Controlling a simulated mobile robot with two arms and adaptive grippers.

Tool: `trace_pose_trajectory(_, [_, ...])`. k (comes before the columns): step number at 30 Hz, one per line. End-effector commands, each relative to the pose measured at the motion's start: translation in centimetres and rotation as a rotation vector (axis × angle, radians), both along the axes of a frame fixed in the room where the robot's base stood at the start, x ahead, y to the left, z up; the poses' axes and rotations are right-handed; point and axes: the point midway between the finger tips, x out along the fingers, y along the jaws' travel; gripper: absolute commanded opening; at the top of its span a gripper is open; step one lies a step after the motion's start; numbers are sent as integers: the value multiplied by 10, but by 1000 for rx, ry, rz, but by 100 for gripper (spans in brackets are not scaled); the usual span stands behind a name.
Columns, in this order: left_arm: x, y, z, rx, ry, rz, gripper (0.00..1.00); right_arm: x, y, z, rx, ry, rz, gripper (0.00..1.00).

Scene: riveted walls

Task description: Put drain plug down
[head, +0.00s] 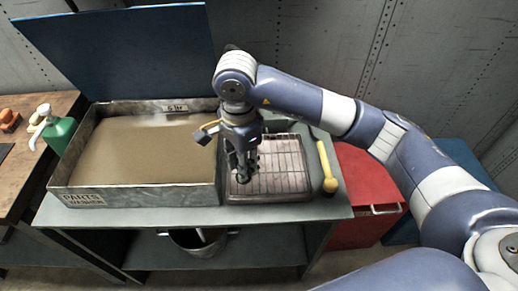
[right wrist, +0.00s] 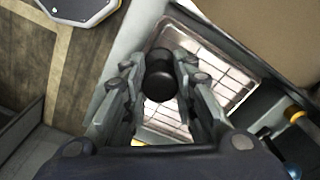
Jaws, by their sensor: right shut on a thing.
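My right gripper (head: 243,172) points down over the wire-grid draining tray (head: 285,165) on the metal bench, to the right of the parts washer basin (head: 140,190). In the right wrist view it is shut on the black drain plug (right wrist: 160,82), a dark round piece between the two fingers. The grid of the tray (right wrist: 215,75) shows behind and below the plug. The gap between plug and tray is hard to judge. In the head view the fingers mostly hide the plug. My left gripper is not in view.
The basin holds murky brown liquid (head: 145,150), with a raised blue lid (head: 125,50) behind. A yellow-handled tool (head: 327,168) lies right of the tray. A green bottle (head: 58,132) stands left. A bucket (head: 197,243) sits on the lower shelf. A red cabinet (head: 365,190) stands at right.

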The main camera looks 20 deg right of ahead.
Motion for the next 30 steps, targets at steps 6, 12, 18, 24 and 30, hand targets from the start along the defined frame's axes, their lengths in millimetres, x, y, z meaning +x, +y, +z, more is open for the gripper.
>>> trace_pose_trajectory(6, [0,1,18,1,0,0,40,37,-40,-3,-1,4,-4,1])
trace_pose_trajectory(12, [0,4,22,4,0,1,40,52,-54,-7,1,1,1,1])
trace_pose_trajectory(18, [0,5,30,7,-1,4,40,51,-54,-22,1,6,3,1])
trace_pose_trajectory(24, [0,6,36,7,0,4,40,52,-54,-42,1,1,3,1])
trace_pose_trajectory(30, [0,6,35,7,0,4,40,52,-54,-43,1,0,3,1])
